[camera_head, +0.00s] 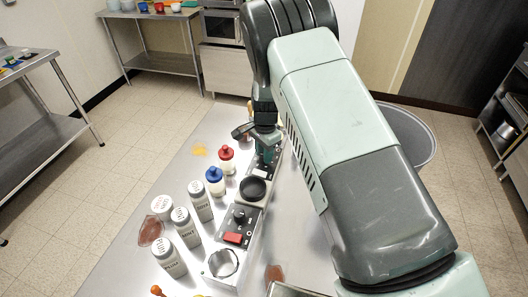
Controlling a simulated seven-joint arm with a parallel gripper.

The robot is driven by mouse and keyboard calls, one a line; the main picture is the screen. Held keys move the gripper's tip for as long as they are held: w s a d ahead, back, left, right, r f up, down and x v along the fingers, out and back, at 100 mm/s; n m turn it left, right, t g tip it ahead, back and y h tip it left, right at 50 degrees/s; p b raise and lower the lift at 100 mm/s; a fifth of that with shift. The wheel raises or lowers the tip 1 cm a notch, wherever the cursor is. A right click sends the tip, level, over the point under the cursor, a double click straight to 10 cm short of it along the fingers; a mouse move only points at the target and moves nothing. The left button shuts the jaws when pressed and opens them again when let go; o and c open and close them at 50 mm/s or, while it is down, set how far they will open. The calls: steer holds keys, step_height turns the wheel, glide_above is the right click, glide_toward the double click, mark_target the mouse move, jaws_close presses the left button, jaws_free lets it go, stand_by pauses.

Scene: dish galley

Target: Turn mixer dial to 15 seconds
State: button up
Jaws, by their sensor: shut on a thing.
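My gripper (266,152) points down at the far end of the steel counter unit, low over the far control panel (259,172). It is shut on what appears to be a dial on that panel. The dial itself is mostly hidden by the fingers, and its setting cannot be read. A second, nearer panel on the same unit has a black knob (239,216) and a red switch (233,238). A black round cup (253,188) sits between the two panels.
Labelled grey shakers (201,203) stand left of the unit, with a blue-topped bottle (214,180) and a red-topped bottle (227,158) farther back. A steel ring or cup (223,263) is at the near end. A grey bin (412,135) stands right of my arm.

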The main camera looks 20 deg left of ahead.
steer(key=o, duration=1.1)
steer(key=shift+c, duration=0.2)
step_height(320, 180, up, 11)
steer(key=shift+s+d, duration=0.15)
steer(key=shift+d, duration=0.05)
steer(key=shift+f, duration=0.1)
